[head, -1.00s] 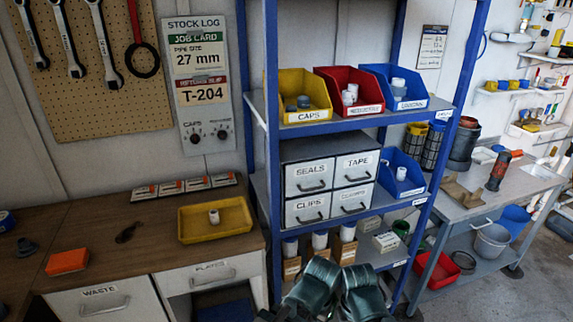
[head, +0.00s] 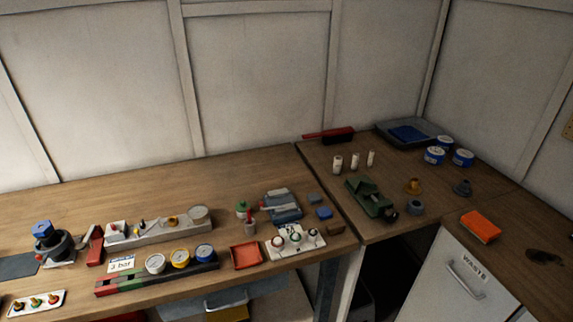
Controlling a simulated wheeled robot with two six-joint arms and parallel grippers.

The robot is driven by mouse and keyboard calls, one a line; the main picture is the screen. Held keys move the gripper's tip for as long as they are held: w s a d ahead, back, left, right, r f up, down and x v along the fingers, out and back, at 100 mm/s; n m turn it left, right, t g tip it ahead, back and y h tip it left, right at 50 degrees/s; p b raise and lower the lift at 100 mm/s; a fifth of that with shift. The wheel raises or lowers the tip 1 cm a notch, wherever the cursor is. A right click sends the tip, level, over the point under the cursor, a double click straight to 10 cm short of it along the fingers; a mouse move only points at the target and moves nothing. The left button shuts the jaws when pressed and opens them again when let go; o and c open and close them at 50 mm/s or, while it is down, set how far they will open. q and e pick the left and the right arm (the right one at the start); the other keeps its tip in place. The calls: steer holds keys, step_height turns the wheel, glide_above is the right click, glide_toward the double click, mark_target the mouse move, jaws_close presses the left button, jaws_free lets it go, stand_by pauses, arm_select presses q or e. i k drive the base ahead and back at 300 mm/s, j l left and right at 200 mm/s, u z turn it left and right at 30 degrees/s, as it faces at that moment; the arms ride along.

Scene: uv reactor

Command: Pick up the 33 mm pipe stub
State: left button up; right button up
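Three short white upright cylinders that look like pipe stubs stand in a row on the corner bench: one at the left (head: 337,165), one in the middle (head: 354,162) and one at the right (head: 370,159). They stand apart from each other. No size mark is readable on them, so I cannot tell which is the 33 mm pipe stub. Neither of my grippers shows in the head view.
A green vice-like tool (head: 369,197) lies in front of the stubs, and a red-handled brush (head: 330,134) behind them. Blue-labelled tins (head: 434,156) and a grey tray (head: 401,130) are to the right. The left bench (head: 150,205) holds gauges (head: 180,257) and a red tray (head: 247,256).

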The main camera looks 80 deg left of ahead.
mark_target(338, 165)
steer(key=k+j+u, duration=0.1)
steer(key=u, duration=2.25)
steer(key=i+l+z, duration=0.15)
steer(key=l+z, duration=0.2)
